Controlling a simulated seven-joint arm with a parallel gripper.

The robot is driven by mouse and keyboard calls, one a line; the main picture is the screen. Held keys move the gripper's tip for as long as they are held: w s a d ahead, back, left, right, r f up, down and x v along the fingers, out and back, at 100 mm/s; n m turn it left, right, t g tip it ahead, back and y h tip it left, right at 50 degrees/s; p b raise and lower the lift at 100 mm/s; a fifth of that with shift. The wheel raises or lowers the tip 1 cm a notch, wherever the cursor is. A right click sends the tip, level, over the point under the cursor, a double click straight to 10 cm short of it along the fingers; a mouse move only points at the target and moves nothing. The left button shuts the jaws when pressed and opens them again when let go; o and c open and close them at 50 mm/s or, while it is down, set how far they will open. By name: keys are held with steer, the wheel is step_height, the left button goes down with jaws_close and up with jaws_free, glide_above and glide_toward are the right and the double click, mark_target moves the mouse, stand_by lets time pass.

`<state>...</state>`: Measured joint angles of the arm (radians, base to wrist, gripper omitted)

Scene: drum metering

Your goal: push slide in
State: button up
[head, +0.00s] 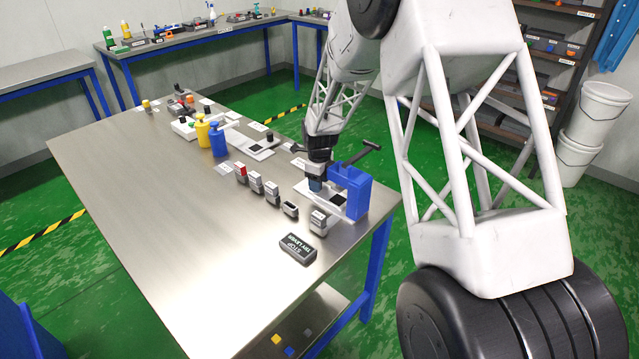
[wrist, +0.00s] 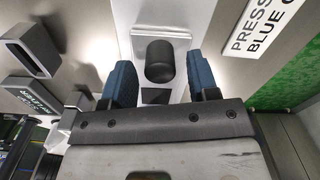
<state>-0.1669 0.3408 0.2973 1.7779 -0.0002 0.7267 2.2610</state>
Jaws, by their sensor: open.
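A white plate (wrist: 183,22) with a black rounded knob (wrist: 160,62) on it runs up the middle of the wrist view; it looks like the slide. A dark square (wrist: 155,96) shows on the plate just below the knob. My gripper (wrist: 161,76) is open, with one blue fingertip left of the knob and one right of it. I see gaps between the fingertips and the knob, and nothing is held. In the head view my gripper (head: 316,185) is low over the white base (head: 308,190) beside the blue press frame (head: 357,194). The knob is hidden there.
A black lever handle (head: 362,152) sticks out above the blue frame. Several small grey blocks stand left of the press, and a black "STOP TRY LEVER" block (head: 297,249) lies in front. The table's left side (head: 150,210) is clear.

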steer(key=shift+r, duration=3.55)
steer(key=shift+r, duration=0.2)
step_height(320, 180, up, 5)
steer(key=n, duration=0.2)
glide_above(322, 193)
steer(key=s+d+r+n, duration=0.3)
steer(key=s+r, duration=0.1)
steer(key=s, duration=0.3)
steer(key=s+d+r+n+t, duration=0.1)
steer(key=s+d+r+n, duration=0.15)
steer(key=s+r, duration=0.35)
steer(key=s+d+r+n, duration=0.2)
steer(key=s+r+n, duration=0.15)
steer(key=s, duration=0.35)
steer(key=s+d+n, duration=0.2)
steer(key=s+n, duration=0.4)
steer(key=s, duration=0.8)
steer(key=s+d+n+t, duration=0.1)
steer(key=s+d+n, duration=0.2)
steer(key=s, duration=1.1)
steer(key=n, duration=0.3)
steer(key=shift+d+r+n+t, duration=0.25)
steer(key=shift+r+n+t, duration=0.05)
steer(key=shift+n, duration=0.1)
